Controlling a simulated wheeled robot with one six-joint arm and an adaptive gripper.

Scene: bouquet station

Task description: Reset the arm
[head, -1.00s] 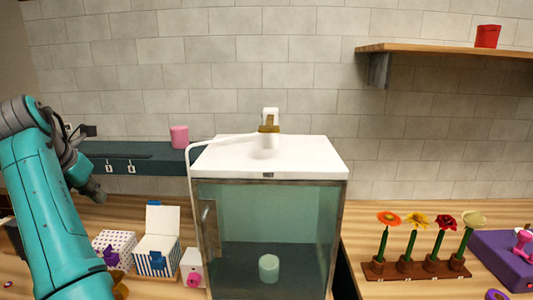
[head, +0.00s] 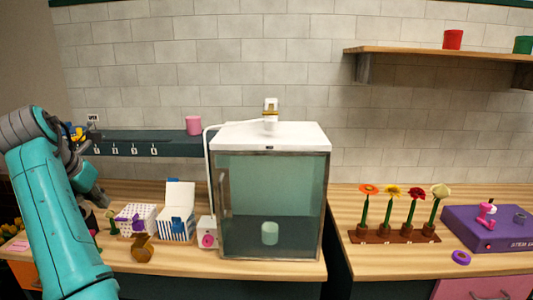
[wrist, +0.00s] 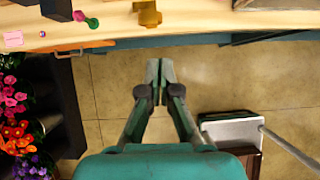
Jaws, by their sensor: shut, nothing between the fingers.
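My gripper (wrist: 158,82) is shut in the wrist view, its fingertips together with nothing between them. It points over the tiled floor, just in front of the wooden counter's edge (wrist: 200,20). In the head view my teal arm stands folded at the far left, in front of the counter. Its end is dark and partly hard to make out there.
A glass-fronted cabinet (head: 270,185) stands mid-counter, with a green cup (head: 270,233) inside. Gift boxes (head: 178,226) and a gold object (head: 142,248) are left of it. Potted flowers (head: 397,237) stand right. In the wrist view, flower buckets (wrist: 62,115) and a dustpan-like object (wrist: 230,130) flank my gripper.

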